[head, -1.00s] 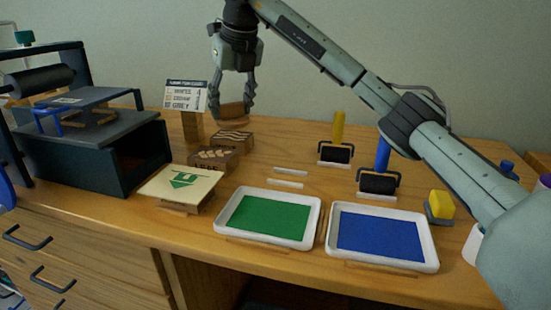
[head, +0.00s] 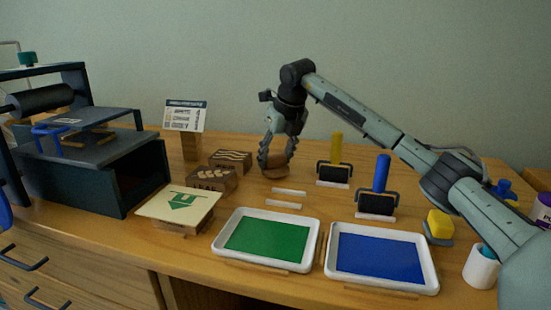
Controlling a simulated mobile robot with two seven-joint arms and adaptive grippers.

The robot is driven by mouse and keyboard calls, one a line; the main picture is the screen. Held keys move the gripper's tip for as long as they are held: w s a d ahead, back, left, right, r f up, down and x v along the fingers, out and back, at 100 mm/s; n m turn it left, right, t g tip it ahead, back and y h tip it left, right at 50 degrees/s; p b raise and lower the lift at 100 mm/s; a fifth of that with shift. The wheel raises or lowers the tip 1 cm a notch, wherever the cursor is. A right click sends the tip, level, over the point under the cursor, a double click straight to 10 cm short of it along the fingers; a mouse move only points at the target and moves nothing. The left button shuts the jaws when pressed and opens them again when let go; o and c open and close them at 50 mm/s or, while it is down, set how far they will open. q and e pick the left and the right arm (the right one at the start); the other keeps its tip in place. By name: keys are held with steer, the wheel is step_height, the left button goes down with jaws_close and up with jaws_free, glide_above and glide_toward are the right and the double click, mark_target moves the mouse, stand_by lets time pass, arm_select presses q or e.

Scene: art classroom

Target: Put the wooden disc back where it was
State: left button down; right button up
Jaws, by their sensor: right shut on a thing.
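The wooden disc (head: 274,172) is between the fingers of my right gripper (head: 277,164), which is shut on it. It is low over the table, right of the carved wooden blocks. Whether the disc touches the tabletop I cannot tell. The fingers partly hide it. My left gripper is not in view.
Two carved blocks (head: 212,180) stand left of the gripper, before a sign (head: 186,116). Ink rollers (head: 376,202) stand to the right. White strips (head: 284,204) and green and blue ink trays (head: 221,247) lie in front. A printing press (head: 120,180) is at left.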

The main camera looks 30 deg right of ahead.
steer(key=shift+f, duration=0.2)
steer(key=shift+f, duration=0.1)
steer(key=o, duration=1)
steer(key=shift+o, duration=0.2)
steer(key=shift+s+r, duration=0.1)
steer(key=shift+r, duration=0.35)
steer(key=v, duration=1.1)
steer(key=shift+s+r, duration=0.1)
